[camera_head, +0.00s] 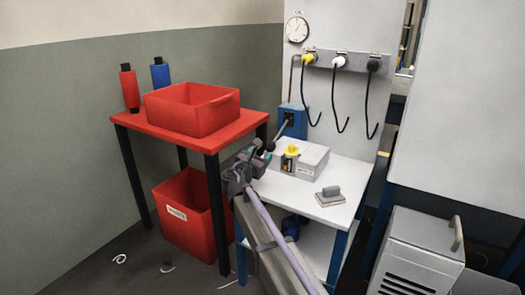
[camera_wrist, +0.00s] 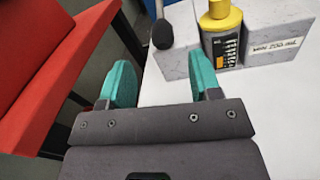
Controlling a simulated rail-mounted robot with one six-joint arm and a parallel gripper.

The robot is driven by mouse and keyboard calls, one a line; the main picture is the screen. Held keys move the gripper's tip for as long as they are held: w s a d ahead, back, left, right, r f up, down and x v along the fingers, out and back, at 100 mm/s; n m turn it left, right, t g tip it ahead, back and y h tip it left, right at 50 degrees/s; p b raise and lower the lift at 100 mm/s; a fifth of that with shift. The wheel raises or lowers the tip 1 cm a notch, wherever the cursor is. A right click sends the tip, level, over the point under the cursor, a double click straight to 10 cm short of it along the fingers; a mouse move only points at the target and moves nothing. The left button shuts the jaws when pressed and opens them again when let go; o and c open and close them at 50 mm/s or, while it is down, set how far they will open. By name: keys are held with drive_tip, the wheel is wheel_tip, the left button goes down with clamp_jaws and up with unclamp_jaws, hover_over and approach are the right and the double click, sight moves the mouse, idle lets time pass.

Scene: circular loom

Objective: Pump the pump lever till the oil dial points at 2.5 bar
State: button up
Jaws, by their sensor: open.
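The oil dial (camera_head: 297,29) is a round white gauge high on the light panel; its needle is too small to read. The pump is a blue box (camera_head: 291,121) at the panel's foot. Its pump lever (camera_head: 280,131) slants down to the left and ends in a black knob. In the wrist view the knob (camera_wrist: 163,34) is ahead of the gap between my teal fingertips. My gripper (camera_head: 262,153) is open and empty, at the left edge of the white table; it also shows in the wrist view (camera_wrist: 162,78). The fingers look apart from the knob.
A yellow-capped bottle (camera_head: 290,158) and a grey box (camera_head: 312,162) stand right of the lever on the white table (camera_head: 300,200). A red table with a red bin (camera_head: 192,110) is close on the left. Black hoses (camera_head: 338,100) hang on the panel.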

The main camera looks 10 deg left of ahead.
sight(270, 145)
drive_tip(key=x, duration=1.1)
drive_tip(key=shift+s+f, duration=0.1)
drive_tip(key=shift+c, duration=0.5)
clamp_jaws()
